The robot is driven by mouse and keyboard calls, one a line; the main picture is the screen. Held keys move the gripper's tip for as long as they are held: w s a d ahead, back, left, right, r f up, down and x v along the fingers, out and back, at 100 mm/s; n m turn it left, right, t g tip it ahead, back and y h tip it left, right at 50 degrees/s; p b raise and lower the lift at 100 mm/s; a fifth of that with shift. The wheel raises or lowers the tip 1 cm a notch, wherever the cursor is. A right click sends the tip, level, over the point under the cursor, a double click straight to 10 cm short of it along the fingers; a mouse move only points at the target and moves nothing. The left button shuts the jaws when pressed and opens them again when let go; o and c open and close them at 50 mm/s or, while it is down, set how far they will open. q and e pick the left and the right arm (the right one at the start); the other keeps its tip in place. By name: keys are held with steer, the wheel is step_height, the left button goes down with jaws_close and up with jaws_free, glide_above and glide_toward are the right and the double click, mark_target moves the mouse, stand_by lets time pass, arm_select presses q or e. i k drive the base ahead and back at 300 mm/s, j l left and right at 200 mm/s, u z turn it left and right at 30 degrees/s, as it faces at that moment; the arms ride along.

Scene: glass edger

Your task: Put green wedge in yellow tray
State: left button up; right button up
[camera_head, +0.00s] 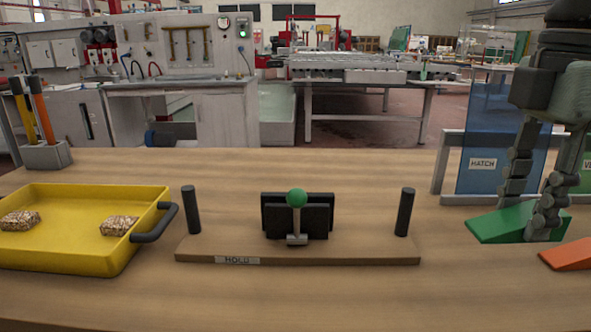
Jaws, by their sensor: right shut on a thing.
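The green wedge (493,227) lies at the right side of the wooden table, in front of the blue hatch panel. My right gripper (526,228) points down from the upper right and is shut on the green wedge. The wedge appears to be at table level; I cannot tell whether it touches the table. The yellow tray (74,258) stands at the far left, with two speckled blocks in it and clear floor around them. My left gripper is not in view.
A wooden board labelled HOLD (330,252) with two dark posts and a green-knobbed lever (297,198) stands between wedge and tray. The blue hatch panel (486,130) stands behind the wedge. An orange wedge (571,255) lies at the right edge.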

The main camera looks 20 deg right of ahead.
mark_target(69, 240)
steer(key=i+j, duration=0.1)
steer(key=j, duration=0.35)
steer(key=i+j, duration=0.1)
steer(key=j, duration=0.4)
steer(key=i+j, duration=0.1)
steer(key=j, duration=0.35)
steer(key=i+j, duration=0.1)
steer(key=j, duration=0.35)
steer(key=i+j, duration=0.1)
steer(key=j, duration=0.35)
steer(key=i+j, duration=0.1)
steer(key=j, duration=0.4)
steer(key=i+j, duration=0.1)
steer(key=j, duration=0.35)
